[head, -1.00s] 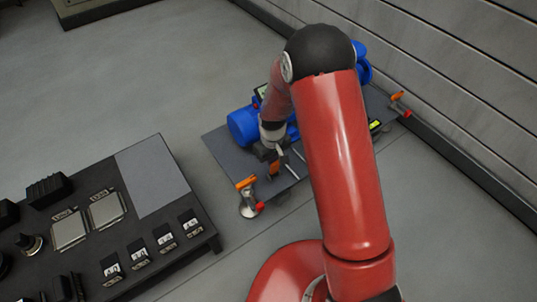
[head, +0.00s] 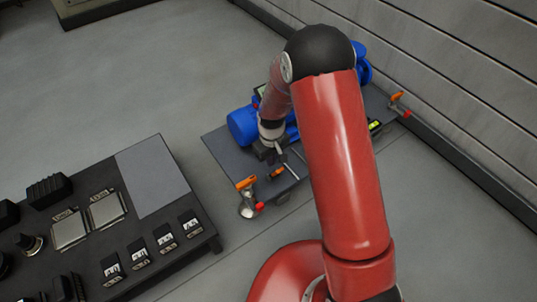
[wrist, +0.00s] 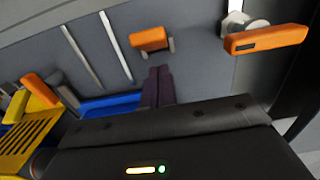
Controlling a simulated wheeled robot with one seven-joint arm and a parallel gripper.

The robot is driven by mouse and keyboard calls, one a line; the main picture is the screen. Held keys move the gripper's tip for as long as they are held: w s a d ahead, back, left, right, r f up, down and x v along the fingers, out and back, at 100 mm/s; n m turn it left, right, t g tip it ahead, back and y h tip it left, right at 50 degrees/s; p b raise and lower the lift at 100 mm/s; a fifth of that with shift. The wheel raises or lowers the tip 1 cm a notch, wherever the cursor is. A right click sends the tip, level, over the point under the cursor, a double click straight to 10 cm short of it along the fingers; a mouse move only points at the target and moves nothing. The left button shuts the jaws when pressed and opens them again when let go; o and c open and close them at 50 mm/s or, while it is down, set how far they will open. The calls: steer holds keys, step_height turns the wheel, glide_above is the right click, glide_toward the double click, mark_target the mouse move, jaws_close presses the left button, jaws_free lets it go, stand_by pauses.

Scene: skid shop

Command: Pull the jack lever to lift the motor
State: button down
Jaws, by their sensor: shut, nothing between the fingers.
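The blue motor (head: 243,125) lies on a dark skid plate (head: 222,150), partly hidden behind my arm. An orange-handled lever (head: 246,183) stands at the plate's near corner, with a small red part beside it. It also shows at upper right in the wrist view (wrist: 265,39). A smaller orange handle (head: 277,172) lies at the plate's near edge, and in the wrist view (wrist: 150,38) it is just beyond my fingers. I cannot tell which one is the jack lever. My gripper (head: 271,156) is shut and empty above the plate; its fingers (wrist: 157,85) touch each other, apart from both handles.
Another orange lever (head: 397,96) stands at the far right corner by the wall. A yellow slotted part (wrist: 30,135) with an orange handle (wrist: 40,90) is at left in the wrist view. A black panel table (head: 150,180) is at left. Open floor lies beyond.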

step_height(320, 180, up, 7)
steer(key=p, duration=0.4)
steer(key=shift+f, duration=0.15)
steer(key=s+d+r+m+t+p, duration=0.1)
steer(key=s+d+r+p, duration=0.15)
steer(key=r, duration=0.95)
steer(key=s+d+r+m+t+p, duration=0.1)
steer(key=s+d+r+m+p, duration=0.2)
steer(key=r, duration=0.9)
steer(key=s+d+r+m+t+p, duration=0.1)
steer(key=s+d+r, duration=0.3)
steer(key=s+r, duration=0.4)
steer(key=s+d+r+m+t+p, duration=0.1)
steer(key=s+d+r+t+p, duration=0.1)
steer(key=s+d+r, duration=0.2)
steer(key=s+r, duration=0.3)
steer(key=s, duration=0.3)
steer(key=shift+r+m+t, duration=0.3)
steer(key=shift+r+m, duration=0.05)
steer(key=shift+m, duration=0.05)
